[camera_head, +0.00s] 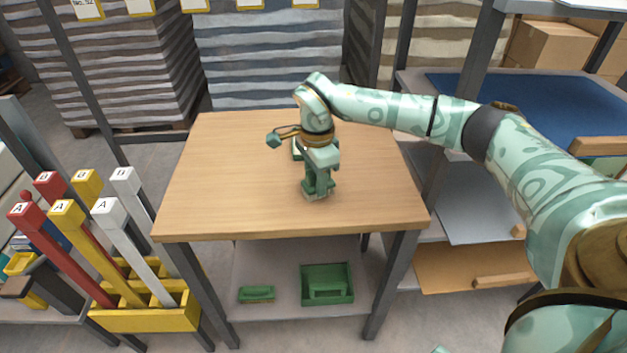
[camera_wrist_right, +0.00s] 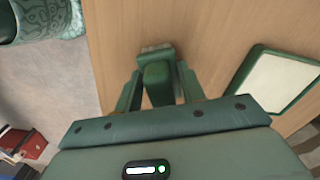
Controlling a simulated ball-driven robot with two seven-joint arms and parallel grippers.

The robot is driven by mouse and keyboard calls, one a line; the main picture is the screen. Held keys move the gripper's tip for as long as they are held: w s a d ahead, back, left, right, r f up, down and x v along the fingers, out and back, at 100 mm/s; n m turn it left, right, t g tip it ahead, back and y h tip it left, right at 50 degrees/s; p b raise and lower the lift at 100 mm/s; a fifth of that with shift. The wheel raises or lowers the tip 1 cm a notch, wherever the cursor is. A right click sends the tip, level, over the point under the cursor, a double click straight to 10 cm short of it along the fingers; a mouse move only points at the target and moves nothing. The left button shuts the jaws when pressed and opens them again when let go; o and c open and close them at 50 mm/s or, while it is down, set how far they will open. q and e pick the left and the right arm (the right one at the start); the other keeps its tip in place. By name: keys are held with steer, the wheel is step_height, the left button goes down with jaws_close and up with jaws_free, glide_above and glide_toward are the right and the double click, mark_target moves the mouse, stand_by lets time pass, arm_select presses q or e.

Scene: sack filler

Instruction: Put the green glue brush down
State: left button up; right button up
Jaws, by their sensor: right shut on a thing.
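My right gripper (camera_head: 318,188) points down over the front middle of the wooden table (camera_head: 215,190). It is shut on the green glue brush, whose handle (camera_wrist_right: 157,82) sits between the two fingers in the right wrist view. The brush's pale grey bristle end (camera_wrist_right: 156,48) shows beyond the fingertips. The brush is low at the tabletop; I cannot tell whether it touches. In the head view the gripper hides most of it. My left gripper is not in view.
A green-rimmed pale tray (camera_wrist_right: 240,72) lies on the table beside the gripper. The tabletop's left and right parts are clear. A green box (camera_head: 342,297) and a small green item (camera_head: 257,294) sit on the shelf below. A yellow rack (camera_head: 150,319) holds several lettered posts at left.

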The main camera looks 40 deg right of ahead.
steer(key=shift+r, duration=0.1)
steer(key=shift+c, duration=0.4)
steer(key=o, duration=1)
arm_select(q)
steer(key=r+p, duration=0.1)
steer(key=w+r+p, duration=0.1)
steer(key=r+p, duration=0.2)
steer(key=p, duration=0.1)
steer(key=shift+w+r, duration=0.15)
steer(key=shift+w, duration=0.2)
arm_select(e)
step_height(320, 180, up, 12)
steer(key=shift+s+r, duration=0.1)
steer(key=shift+f, duration=0.2)
